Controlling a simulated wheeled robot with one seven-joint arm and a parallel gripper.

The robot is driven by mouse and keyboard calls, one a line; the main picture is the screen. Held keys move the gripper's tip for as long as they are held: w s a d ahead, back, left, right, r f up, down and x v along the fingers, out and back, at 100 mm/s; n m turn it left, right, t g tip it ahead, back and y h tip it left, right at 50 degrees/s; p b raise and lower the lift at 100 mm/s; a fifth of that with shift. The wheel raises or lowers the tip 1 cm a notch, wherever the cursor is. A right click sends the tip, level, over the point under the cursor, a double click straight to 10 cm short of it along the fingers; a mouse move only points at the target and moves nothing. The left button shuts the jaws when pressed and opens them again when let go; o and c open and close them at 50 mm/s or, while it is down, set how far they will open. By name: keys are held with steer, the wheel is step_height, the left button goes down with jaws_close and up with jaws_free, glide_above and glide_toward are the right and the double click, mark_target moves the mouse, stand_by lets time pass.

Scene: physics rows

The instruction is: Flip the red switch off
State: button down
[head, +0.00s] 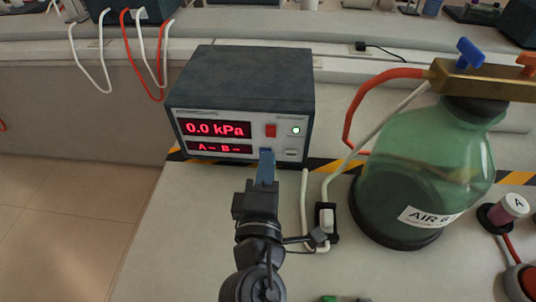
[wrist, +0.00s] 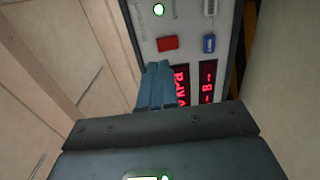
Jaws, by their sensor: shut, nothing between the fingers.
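The red switch (head: 271,131) is on the front panel of a dark box-shaped meter (head: 240,75), right of its red display. The display reads 0.0 kPa. The switch also shows in the wrist view (wrist: 167,43). My gripper (head: 266,155) has blue fingers and is in front of the panel, just below the switch in the head view. In the wrist view the shut fingers (wrist: 154,66) end close to the switch. I cannot tell whether they touch the panel. A green light (head: 296,130) is lit right of the switch.
A green glass bottle (head: 420,165) with a brass fitting and hoses stands to the right. A white inline switch (head: 327,218) on a cable lies between it and my arm. The bench (head: 170,240) is clear on the left. Yellow-black tape (head: 515,178) runs behind.

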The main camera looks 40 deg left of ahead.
steer(key=b+v, duration=0.1)
steer(key=v, duration=0.6)
steer(key=shift+s, duration=0.1)
